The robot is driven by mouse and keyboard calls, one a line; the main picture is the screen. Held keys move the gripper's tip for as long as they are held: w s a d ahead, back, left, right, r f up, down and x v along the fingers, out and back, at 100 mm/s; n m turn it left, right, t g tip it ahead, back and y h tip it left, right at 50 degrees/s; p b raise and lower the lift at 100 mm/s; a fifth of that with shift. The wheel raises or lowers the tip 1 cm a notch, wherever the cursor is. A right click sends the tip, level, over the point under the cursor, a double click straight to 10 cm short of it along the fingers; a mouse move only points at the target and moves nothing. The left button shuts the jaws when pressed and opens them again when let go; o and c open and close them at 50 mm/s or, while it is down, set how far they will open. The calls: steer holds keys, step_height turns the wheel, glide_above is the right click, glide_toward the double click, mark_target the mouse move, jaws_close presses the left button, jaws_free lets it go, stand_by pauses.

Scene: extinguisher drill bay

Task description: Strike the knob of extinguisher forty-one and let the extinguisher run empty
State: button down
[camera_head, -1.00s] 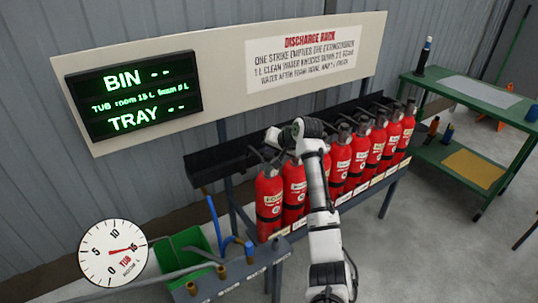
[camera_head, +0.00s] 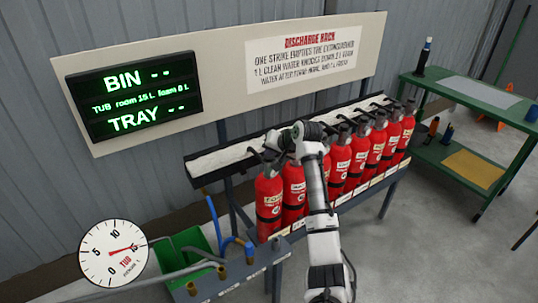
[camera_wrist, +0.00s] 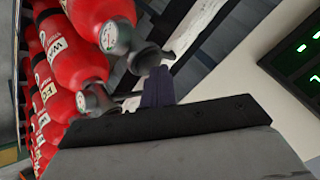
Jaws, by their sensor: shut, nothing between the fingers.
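A row of several red extinguishers (camera_head: 340,160) stands on the rack, with dark valve heads and hoses at the top. They also show at the left of the wrist view (camera_wrist: 75,60). Their labels are too small or blurred for me to tell which is forty-one. My gripper (camera_wrist: 157,85) is shut and empty, near the valve heads toward the left end of the row. In the head view my arm partly hides the extinguishers there. I cannot tell whether the fingers touch a knob. The long trough (camera_head: 222,163) behind the row holds a white layer.
A lit board (camera_head: 133,95) shows dashes for BIN and TRAY, and tub room 15 L. A round tub gauge (camera_head: 113,253) has its needle near 15. A green bin (camera_head: 187,243) and pipes are at lower left. A green workbench (camera_head: 475,95) stands at right.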

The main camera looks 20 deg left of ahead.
mark_target(271, 158)
stand_by(0.4)
steer(key=shift+r+p, duration=0.25)
steer(key=shift+p, duration=0.35)
step_height(271, 158, up, 6)
steer(key=p, duration=0.5)
steer(key=shift+r+p, duration=0.1)
steer(key=shift+p, duration=0.25)
